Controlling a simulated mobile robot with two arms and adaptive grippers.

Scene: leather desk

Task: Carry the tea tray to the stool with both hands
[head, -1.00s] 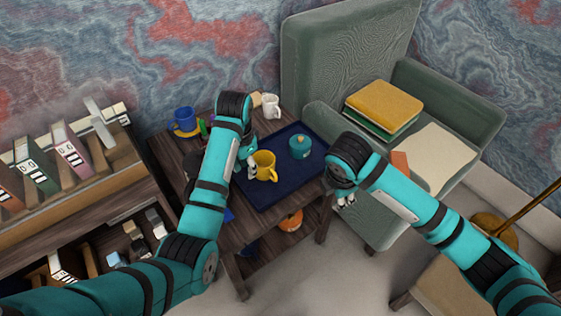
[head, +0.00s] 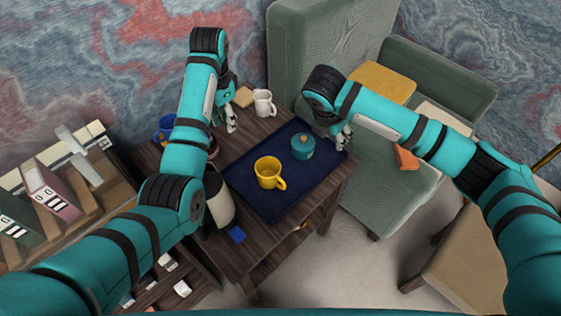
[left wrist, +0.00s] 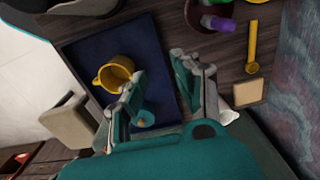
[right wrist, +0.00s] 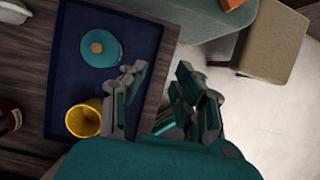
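The dark blue tea tray (head: 262,205) lies on a wooden side table. It bears a yellow mug (head: 268,173) and a teal lidded pot (head: 302,147). My left gripper (head: 232,122) is above the tray's back left side. In the left wrist view its fingers (left wrist: 168,92) are apart and empty. My right gripper (head: 342,138) is by the tray's right end. In the right wrist view its fingers (right wrist: 165,100) are open, one on either side of the tray's edge as seen from above; contact cannot be told. The beige stool (head: 462,255) stands at the lower right.
A white mug (head: 263,102) and a small tan block (head: 243,97) stand behind the tray. A blue mug (head: 164,128) and a dark and white container (head: 218,200) are left of it. A green armchair (head: 385,190) stands close on the right. Bare floor (head: 330,265) lies before the stool.

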